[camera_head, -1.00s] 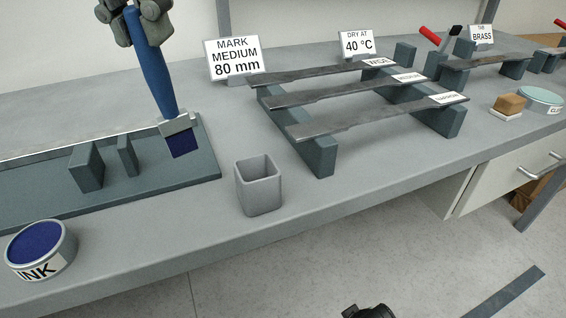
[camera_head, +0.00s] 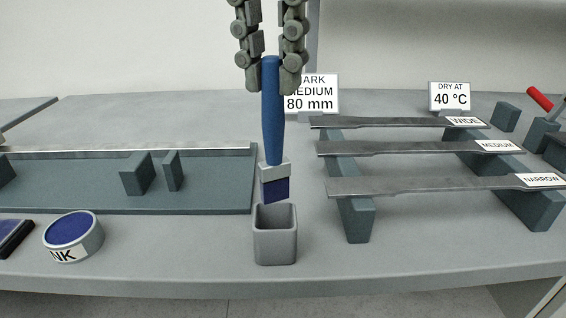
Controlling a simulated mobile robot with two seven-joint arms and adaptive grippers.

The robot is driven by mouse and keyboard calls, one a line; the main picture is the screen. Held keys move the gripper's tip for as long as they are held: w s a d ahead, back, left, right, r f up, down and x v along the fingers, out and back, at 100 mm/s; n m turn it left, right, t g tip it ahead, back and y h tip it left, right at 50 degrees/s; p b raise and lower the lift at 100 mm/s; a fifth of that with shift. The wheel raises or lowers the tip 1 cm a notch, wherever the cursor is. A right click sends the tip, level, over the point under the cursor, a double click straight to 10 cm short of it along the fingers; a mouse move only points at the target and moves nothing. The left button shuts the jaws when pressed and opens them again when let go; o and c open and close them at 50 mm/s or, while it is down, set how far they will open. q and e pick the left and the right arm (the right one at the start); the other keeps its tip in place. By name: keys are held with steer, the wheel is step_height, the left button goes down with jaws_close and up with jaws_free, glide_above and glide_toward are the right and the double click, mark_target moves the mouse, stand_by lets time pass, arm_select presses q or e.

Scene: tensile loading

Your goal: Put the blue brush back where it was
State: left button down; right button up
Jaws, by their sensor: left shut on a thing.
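My left gripper (camera_head: 270,72) comes down from the top and is shut on the upper end of the blue brush (camera_head: 272,115). The brush hangs nearly upright, with its pale ferrule and dark blue bristles pointing down. The bristle tip shows just above the rear rim of a small grey square cup (camera_head: 275,246). The brush appears outside the cup; whether it is directly over the opening or behind it, I cannot tell. The cup looks empty. My right gripper is not in view.
A rack with three labelled metal strips (camera_head: 420,148) stands close to the right of the cup. A dark tray (camera_head: 215,188) with upright blocks lies to the left. An ink tin (camera_head: 72,232) is at front left. A sign (camera_head: 318,97) stands behind the brush.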

arm_select(q)
glide_above(274, 161)
steer(key=f, duration=0.2)
steer(key=w+f, duration=0.1)
steer(key=f, duration=0.1)
steer(key=shift+f, duration=0.2)
step_height(274, 161, down, 3)
steer(key=shift+f, duration=0.1)
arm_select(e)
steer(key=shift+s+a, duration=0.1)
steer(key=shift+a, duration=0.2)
arm_select(q)
steer(key=shift+f, duration=0.15)
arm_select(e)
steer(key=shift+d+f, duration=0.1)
arm_select(q)
steer(key=c, duration=1.9)
jaws_free()
steer(key=o, duration=0.4)
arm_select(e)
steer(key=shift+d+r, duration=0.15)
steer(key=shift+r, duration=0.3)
